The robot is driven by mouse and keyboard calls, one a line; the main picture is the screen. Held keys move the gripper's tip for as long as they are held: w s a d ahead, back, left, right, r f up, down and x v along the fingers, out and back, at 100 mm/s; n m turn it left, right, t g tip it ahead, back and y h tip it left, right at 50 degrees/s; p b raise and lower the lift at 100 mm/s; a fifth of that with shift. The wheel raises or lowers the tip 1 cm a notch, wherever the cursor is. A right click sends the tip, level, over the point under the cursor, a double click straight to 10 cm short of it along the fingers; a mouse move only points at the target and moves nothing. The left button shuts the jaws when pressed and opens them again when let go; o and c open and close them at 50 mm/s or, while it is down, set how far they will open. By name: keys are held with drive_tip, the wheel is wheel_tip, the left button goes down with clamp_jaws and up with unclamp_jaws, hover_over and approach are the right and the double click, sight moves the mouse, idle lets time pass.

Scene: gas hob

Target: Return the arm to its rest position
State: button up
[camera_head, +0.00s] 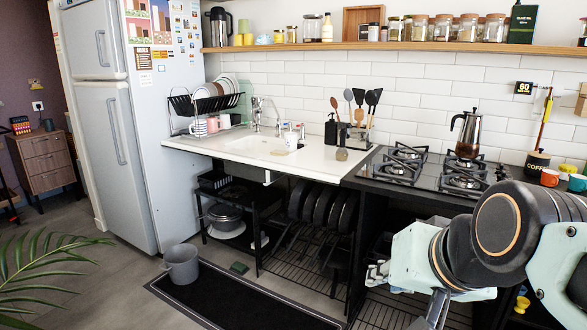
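My arm comes in from the right edge, in front of the hob and the cabinet below it. Its dark joint with an orange ring and its pale green links are large in the lower right. A metallic part that looks like my gripper (433,312) hangs below the pale link and is partly cut off by the bottom edge. Its fingertips are not clearly seen, and I cannot tell whether it is open or shut. I see nothing clearly held.
The gas hob (425,172) carries a moka pot (467,134). A coffee jar (536,164) and mugs stand to its right, near my arm. The counter (215,146) with sink is left. A grey bucket (181,264) stands by the black mat (240,305). Open floor lies left.

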drive_tip(key=s+a+f+n+g+h+b, duration=0.1)
drive_tip(key=s+f+n+g+b, duration=0.15)
drive_tip(key=s+f, duration=0.7)
wheel_tip(320, 180, up, 38)
drive_tip(key=w+p, duration=0.2)
drive_tip(key=p, duration=3.7)
drive_tip(key=shift+w+a, duration=0.2)
drive_tip(key=shift+w, duration=0.15)
